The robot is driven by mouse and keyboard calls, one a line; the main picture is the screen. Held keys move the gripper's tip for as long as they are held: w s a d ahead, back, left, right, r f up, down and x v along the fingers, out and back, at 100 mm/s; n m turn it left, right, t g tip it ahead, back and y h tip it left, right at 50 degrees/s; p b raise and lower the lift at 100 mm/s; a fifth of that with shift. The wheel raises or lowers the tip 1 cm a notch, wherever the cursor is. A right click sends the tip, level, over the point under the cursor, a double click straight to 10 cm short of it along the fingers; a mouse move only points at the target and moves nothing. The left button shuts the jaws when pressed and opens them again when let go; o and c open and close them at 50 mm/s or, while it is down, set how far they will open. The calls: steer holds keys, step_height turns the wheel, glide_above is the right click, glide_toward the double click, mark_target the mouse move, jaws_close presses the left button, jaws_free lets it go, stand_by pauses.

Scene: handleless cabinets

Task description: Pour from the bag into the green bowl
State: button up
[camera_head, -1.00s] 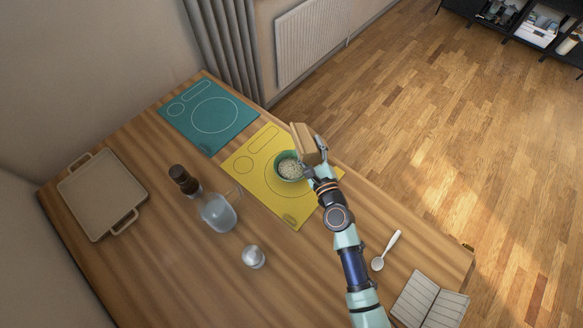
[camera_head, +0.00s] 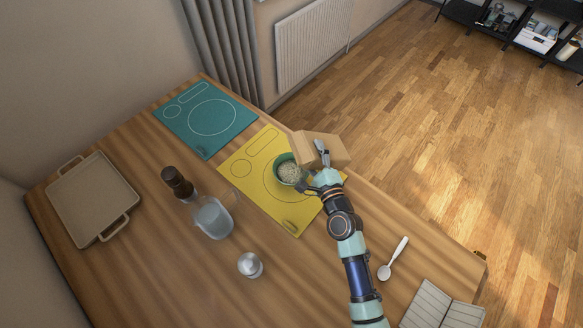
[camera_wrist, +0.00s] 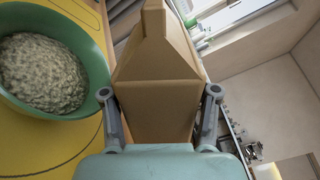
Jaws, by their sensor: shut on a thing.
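The bag (camera_head: 322,148) is a tan, carton-like pack with a gabled end. My gripper (camera_head: 318,165) is shut on it and holds it tilted, beside the green bowl at the yellow mat's far right edge. The wrist view shows the bag (camera_wrist: 158,75) between both fingers, its narrow end pointing up in the picture. The green bowl (camera_head: 279,160) stands on the yellow mat (camera_head: 254,163), left of the bag. In the wrist view the bowl (camera_wrist: 95,75) holds a heap of pale grains. No stream of grains shows between bag and bowl.
A teal mat (camera_head: 206,117) lies at the back. A tan tray (camera_head: 92,197), a dark pepper mill (camera_head: 177,183), a glass jug (camera_head: 214,218) and a silver shaker (camera_head: 250,265) stand to the left. A white spoon (camera_head: 393,259) and an open notebook (camera_head: 440,306) lie at the right.

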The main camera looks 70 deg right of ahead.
steer(key=shift+f+n+b, duration=0.2)
steer(key=shift+n+b, duration=0.6)
steer(key=shift+n, duration=0.3)
stand_by(2.1)
steer(key=shift+a+r+n, duration=0.1)
steer(key=shift+r+n, duration=0.35)
steer(key=shift+n, duration=0.35)
stand_by(1.6)
steer(key=shift+w+f+n+b, duration=0.1)
steer(key=shift+f+n+b, duration=0.2)
steer(key=shift+n, duration=0.5)
stand_by(1.5)
